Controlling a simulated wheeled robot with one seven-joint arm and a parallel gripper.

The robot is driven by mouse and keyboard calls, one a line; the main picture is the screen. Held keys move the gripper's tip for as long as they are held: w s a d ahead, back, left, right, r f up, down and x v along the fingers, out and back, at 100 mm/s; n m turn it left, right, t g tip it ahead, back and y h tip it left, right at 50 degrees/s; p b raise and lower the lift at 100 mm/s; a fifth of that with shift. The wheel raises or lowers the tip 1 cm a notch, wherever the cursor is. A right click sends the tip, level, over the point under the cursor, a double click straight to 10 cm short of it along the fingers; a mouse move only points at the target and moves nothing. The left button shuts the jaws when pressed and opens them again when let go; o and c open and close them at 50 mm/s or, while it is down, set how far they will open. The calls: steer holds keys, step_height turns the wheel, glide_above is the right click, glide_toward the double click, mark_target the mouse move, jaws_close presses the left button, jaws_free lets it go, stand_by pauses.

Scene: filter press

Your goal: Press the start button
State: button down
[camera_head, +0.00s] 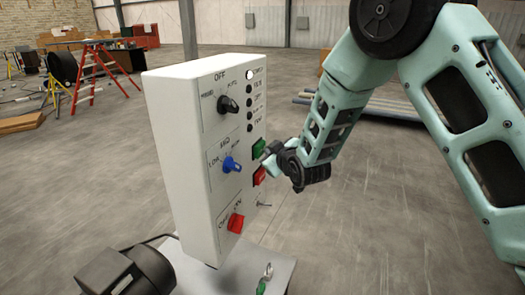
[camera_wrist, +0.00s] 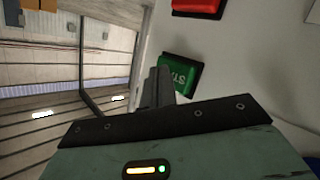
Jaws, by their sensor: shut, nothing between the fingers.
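The white control box (camera_head: 175,160) stands upright with its labelled panel facing right. The green start button (camera_head: 258,149) is on the panel's right side, above a red button (camera_head: 259,176). In the wrist view the shut fingers (camera_wrist: 158,85) overlap the green button's left edge. I cannot tell whether they touch it.
The panel also carries a black knob (camera_head: 228,105), a blue knob (camera_head: 231,165) and a red knob (camera_head: 236,222). A dark motor-like cylinder (camera_head: 125,272) sits low at the front left. A red ladder (camera_head: 93,75) stands far back. The floor to the right is mostly clear.

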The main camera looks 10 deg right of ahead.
steer(key=shift+w+a, duration=0.3)
steer(key=shift+a, duration=0.15)
stand_by(0.5)
steer(key=shift+s+d, duration=0.1)
steer(key=shift+s+d+b, duration=0.5)
steer(key=shift+s+d, duration=0.05)
steer(key=shift+d, duration=0.2)
steer(key=shift+s+d+b, duration=0.4)
steer(key=shift+s+d, duration=0.35)
steer(key=shift+d, duration=0.3)
steer(key=shift+s+d+b, duration=0.4)
steer(key=shift+s+d, duration=0.3)
steer(key=shift+d, duration=0.3)
